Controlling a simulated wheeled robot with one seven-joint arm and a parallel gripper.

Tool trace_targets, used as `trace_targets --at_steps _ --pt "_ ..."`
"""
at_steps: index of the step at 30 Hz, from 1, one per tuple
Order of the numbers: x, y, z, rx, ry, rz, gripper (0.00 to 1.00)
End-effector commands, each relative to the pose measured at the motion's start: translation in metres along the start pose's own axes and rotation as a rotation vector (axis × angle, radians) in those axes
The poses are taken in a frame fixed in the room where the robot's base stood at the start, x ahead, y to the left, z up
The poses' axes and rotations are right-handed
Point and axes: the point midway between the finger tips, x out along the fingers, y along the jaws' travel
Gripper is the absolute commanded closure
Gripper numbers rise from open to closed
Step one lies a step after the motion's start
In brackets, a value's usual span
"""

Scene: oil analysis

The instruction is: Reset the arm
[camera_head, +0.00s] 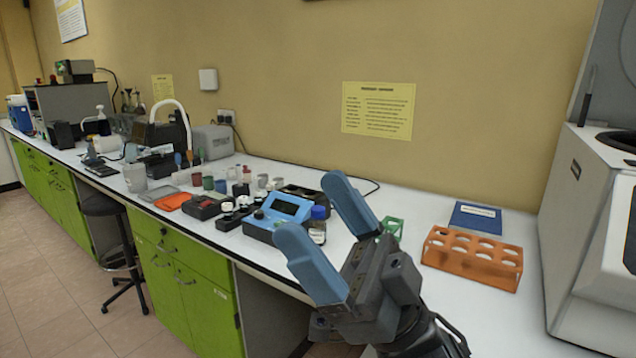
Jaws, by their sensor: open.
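My gripper (329,232) is in the lower middle of the head view, above the front part of the white bench. Its two blue fingers are spread apart, and nothing shows between them but the bench and a small bottle behind. The fingers point up and to the left. The dark grey gripper body and wrist run down to the bottom edge. My gripper hides part of the bench and of the green rack behind it.
The white bench (420,298) runs along the wall. A large white machine (585,210) stands right. A black stool (103,206) stands left.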

Motion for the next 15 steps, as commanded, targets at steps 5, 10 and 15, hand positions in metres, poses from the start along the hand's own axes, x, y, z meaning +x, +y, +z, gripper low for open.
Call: trace_targets --at_steps 5,10,15 --pt "-0.037 -0.011 -0.003 -0.036 0.045 0.223 0.15" --pt "-0.079 -0.023 -0.007 -0.076 0.036 0.43 0.15" --pt "-0.127 -0.042 -0.009 -0.114 -0.02 0.628 0.15"
